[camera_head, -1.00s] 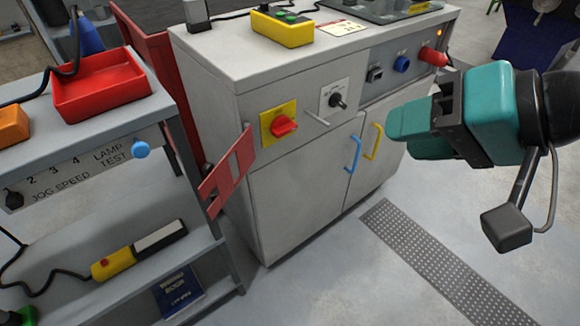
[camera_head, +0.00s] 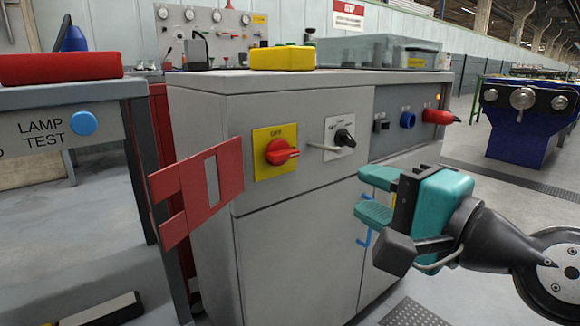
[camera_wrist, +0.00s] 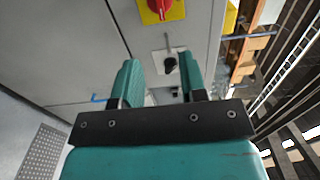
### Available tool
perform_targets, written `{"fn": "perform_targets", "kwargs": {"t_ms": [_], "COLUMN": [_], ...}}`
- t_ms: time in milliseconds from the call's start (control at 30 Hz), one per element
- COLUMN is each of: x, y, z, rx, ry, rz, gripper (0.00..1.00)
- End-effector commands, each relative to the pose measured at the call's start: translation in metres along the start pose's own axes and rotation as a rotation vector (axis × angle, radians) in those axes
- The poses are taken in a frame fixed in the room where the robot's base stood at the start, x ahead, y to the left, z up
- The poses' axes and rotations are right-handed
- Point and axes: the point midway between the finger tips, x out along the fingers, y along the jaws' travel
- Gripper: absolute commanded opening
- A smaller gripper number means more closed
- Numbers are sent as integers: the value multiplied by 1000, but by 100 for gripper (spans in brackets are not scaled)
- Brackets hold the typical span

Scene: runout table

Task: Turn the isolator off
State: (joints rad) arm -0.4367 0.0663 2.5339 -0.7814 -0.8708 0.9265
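The isolator (camera_head: 281,152) is a red rotary handle on a yellow plate on the front of the grey cabinet (camera_head: 290,235). The plate reads "OFF" above the handle. The handle's grip points sideways to the right. In the wrist view the isolator (camera_wrist: 160,8) is at the top edge, partly cut off. My gripper (camera_head: 368,193) is to the right of the isolator and lower, in front of the cabinet. In the wrist view my gripper (camera_wrist: 160,68) has its two fingers apart with nothing between them, clear of the isolator.
A black rotary switch (camera_head: 345,138) and a thin grey rod (camera_head: 322,147) are right of the isolator. A red slotted plate (camera_head: 172,185) juts out at the cabinet's left edge. Blue and red controls (camera_head: 407,120) are further right. A shelf unit (camera_head: 85,95) stands left.

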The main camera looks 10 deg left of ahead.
Motion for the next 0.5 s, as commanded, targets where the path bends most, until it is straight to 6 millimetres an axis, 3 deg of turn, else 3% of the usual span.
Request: {"fn": "perform_targets", "kwargs": {"t_ms": [133, 500], "x": [22, 104], "y": [-5, -7], "z": [1, 2], "rx": [0, -3], "ry": [-3, -4], "rz": [6, 5], "gripper": [39, 39]}}
